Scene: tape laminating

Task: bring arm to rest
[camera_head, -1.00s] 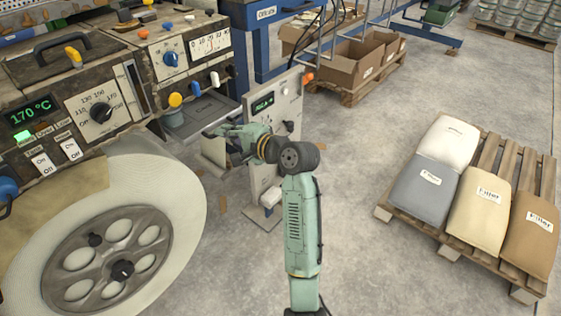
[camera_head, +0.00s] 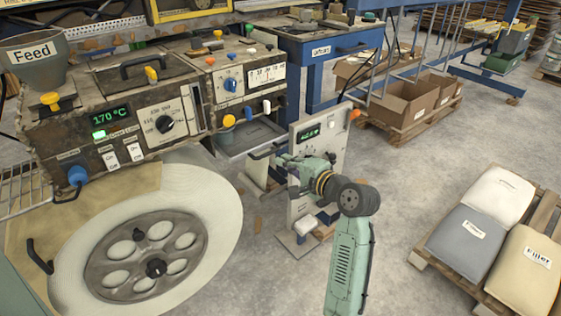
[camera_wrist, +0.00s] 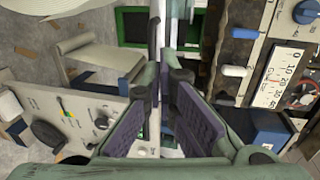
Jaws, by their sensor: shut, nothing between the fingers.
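My gripper (camera_head: 291,163) is at the end of my green arm, in front of the upright grey panel with a green display (camera_head: 308,132). It also shows in the wrist view (camera_wrist: 160,108), where its two purple-padded fingers are close together with nothing between them. In the head view the fingertips are small and partly merge with the panel behind. The fingers appear apart from the laminating machine (camera_head: 150,90) and its large tape reel (camera_head: 157,268). Whether they touch the panel is not clear.
A machine display reads 170 °C (camera_head: 109,116). A blue table (camera_head: 325,45) stands behind. Cardboard boxes (camera_head: 400,103) sit on a pallet at the back. Filler sacks (camera_head: 460,238) lie on a pallet at the right. The floor (camera_head: 405,175) between panel and sacks is clear.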

